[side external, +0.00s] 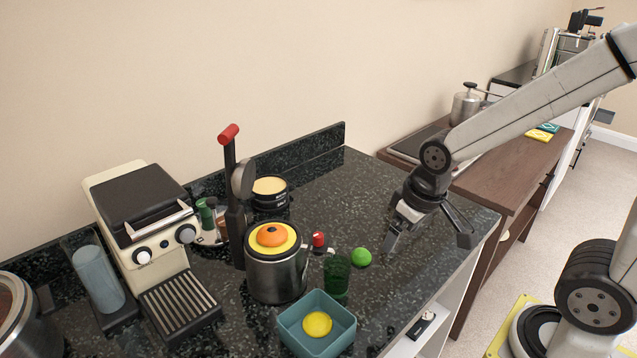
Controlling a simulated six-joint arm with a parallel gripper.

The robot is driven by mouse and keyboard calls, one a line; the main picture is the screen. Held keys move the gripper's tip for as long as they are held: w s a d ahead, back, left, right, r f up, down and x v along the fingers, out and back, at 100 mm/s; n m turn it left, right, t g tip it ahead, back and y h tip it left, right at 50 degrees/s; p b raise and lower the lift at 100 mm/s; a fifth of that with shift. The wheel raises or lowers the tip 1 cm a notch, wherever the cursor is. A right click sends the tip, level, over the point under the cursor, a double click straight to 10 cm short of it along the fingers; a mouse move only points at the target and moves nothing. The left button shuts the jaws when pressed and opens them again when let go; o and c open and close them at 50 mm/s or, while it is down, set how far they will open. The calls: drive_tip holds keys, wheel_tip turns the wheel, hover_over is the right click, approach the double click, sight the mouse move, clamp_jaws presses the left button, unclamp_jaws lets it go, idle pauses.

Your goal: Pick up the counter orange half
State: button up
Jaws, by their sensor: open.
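I cannot tell whether this dome is the orange half or part of the press. A yellow round fruit (317,324) lies in a square teal bowl (345,332). A green round fruit (361,258) lies on the dark counter. My gripper (428,243) is open and empty, pointing down above the counter's right part, right of the green fruit and well right of the pot.
A dark green glass (337,277) and a small red-topped item (318,241) stand beside the pot. A dark tin (270,192) stands behind. The counter's back right is clear.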

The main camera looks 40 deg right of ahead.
drive_tip(key=w+v, duration=0.1)
drive_tip(key=v, duration=0.4)
drive_tip(key=w+a+m+t+y, duration=0.1)
drive_tip(key=w+a+m+y, duration=0.2)
drive_tip(key=w+m+y, duration=0.6)
drive_tip(key=w+a+m+t+y, duration=0.1)
drive_tip(key=w+a+m+y, duration=0.2)
drive_tip(key=w+m, duration=0.7)
drive_tip(key=m, duration=0.4)
approach(282, 224)
drive_tip(key=a, duration=0.2)
drive_tip(key=shift+w+a+f, duration=0.1)
drive_tip(key=shift+w+f, duration=0.25)
drive_tip(key=shift+f, duration=0.25)
drive_tip(key=shift+x, duration=3.9)
drive_tip(key=shift+w, duration=0.1)
drive_tip(key=c, duration=1.1)
